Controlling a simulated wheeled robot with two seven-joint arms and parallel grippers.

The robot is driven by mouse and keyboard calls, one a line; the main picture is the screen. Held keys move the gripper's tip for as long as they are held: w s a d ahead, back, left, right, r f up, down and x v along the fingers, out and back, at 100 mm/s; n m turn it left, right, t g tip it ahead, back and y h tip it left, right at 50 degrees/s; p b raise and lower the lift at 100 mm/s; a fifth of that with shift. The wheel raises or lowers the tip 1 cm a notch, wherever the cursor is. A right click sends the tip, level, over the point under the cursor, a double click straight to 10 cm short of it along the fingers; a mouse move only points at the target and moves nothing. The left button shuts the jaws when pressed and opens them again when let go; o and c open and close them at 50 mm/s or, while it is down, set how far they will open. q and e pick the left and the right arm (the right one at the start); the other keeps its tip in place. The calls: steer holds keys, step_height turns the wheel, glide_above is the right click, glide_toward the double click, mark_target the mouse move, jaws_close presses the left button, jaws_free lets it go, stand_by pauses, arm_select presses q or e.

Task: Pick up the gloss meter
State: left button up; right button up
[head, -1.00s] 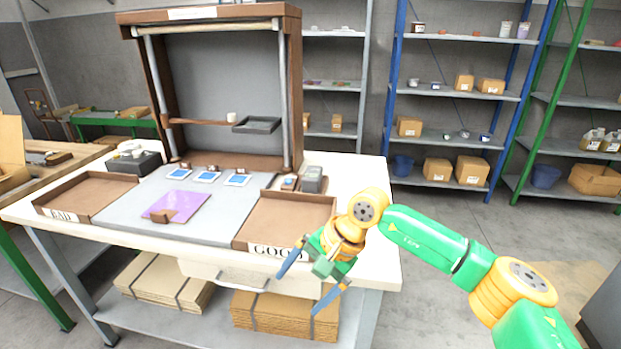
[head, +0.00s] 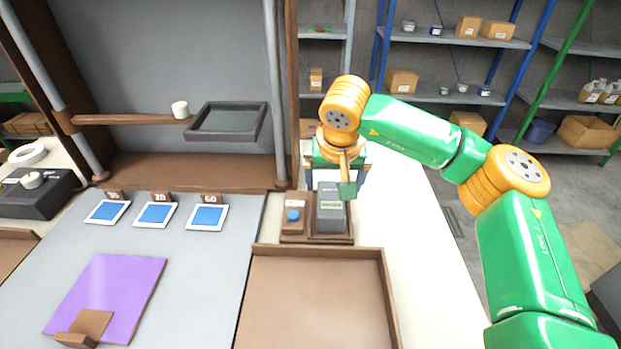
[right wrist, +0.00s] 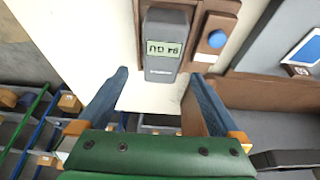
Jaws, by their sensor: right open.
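The gloss meter (head: 331,214) is a grey box with a small display. It stands in a brown wooden holder (head: 291,238) at the back right of the bench. In the right wrist view the gloss meter (right wrist: 166,44) shows its lit display, upside down, just past the fingertips. My right gripper (head: 338,178) is at the far side of the gloss meter, with its body partly hiding its fingers in the head view. In the right wrist view my right gripper (right wrist: 158,76) is open and empty, its blue fingers apart on either side of the meter's near end. My left gripper is out of view.
A small blue-topped item (head: 293,215) sits beside the meter in the holder. An empty brown tray (head: 389,300) lies in front. Blue cards (head: 156,214) and a purple panel (head: 120,290) lie to the left. A frame post (head: 277,90) rises close to the left. White bench is clear at right.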

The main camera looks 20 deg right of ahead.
mark_target(331, 198)
steer(key=shift+w+f, duration=0.15)
steer(key=shift+w, duration=0.15)
steer(key=shift+s+f, duration=0.1)
steer(key=shift+f, duration=0.2)
step_height(331, 198, down, 2)
steer(key=shift+s+f+p, duration=0.1)
steer(key=shift+s+p, duration=0.05)
steer(key=shift+p, duration=0.75)
steer(key=x, duration=0.3)
steer(key=shift+w+f, duration=0.1)
steer(key=shift+w, duration=0.25)
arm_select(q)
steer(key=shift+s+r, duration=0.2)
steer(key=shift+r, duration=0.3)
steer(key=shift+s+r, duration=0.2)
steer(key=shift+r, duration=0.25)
arm_select(e)
steer(key=shift+s, duration=0.1)
steer(key=shift+s, duration=0.1)
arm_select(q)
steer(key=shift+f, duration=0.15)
arm_select(e)
steer(key=shift+f, duration=0.15)
